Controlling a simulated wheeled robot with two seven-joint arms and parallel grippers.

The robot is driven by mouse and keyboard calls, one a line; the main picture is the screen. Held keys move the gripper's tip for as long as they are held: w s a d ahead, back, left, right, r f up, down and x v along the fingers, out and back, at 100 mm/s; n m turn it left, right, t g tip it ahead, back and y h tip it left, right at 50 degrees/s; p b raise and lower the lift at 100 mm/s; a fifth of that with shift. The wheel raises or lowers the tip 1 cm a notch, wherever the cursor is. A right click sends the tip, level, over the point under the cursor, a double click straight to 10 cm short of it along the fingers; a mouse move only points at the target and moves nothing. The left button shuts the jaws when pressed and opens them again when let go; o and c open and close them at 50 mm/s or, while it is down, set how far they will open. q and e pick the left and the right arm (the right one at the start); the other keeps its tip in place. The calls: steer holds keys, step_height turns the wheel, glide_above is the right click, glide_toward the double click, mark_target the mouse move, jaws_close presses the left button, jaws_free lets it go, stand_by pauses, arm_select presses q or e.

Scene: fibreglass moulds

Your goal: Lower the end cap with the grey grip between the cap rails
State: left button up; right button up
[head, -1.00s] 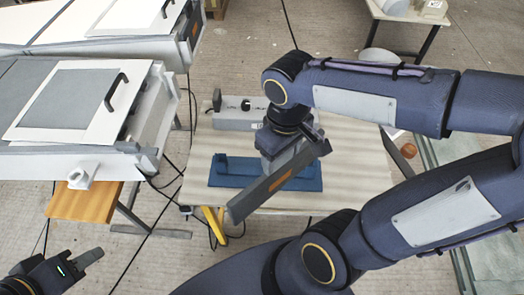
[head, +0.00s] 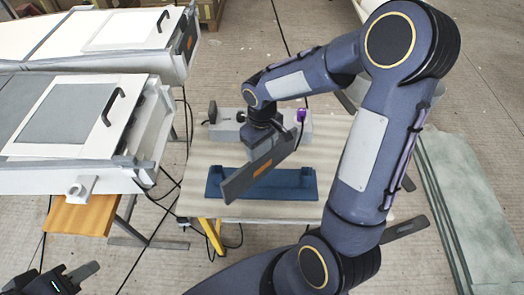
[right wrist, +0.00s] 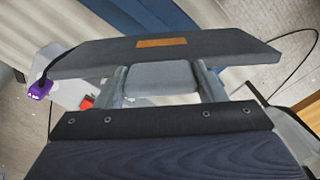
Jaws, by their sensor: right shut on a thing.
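The end cap (head: 261,167) is a long dark grey bar with an orange label. It is tilted in the head view, above a blue cradle (head: 303,186) on the table. My right gripper (right wrist: 160,80) is shut on its grey grip (right wrist: 162,78), one finger on each side in the right wrist view. The near white mould (head: 60,176) is at the left. Grey rails (head: 150,150) show at its right end, well left of the cap; the gap between them is unclear. My left gripper (head: 85,271) is at the bottom left, away from everything; its opening is unclear.
A far mould (head: 130,30) carries a similar cap (head: 186,42) at its end. A light table (head: 210,155) bears the cradle and a grey box (head: 225,131). Cables hang between table and mould. Glass-like sheets (head: 465,200) lie at right.

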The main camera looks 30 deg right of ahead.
mark_target(262, 154)
steer(key=shift+f, duration=1.45)
steer(key=shift+f, duration=0.2)
steer(key=o, duration=1.5)
steer(key=shift+r, duration=0.15)
step_height(262, 154, up, 12)
steer(key=shift+f, duration=0.1)
steer(key=shift+s+a+r+m+t+y, duration=0.7)
steer(key=shift+s+t, duration=0.25)
steer(key=shift+s, duration=1.85)
steer(key=shift+s+a+r+m+t+y, duration=0.55)
steer(key=shift+s+a+r+m+t, duration=0.3)
steer(key=shift+s, duration=2)
steer(key=shift+s+a+r+m+t+y, duration=0.6)
steer(key=shift+s+t, duration=0.4)
steer(key=shift+s, duration=1.8)
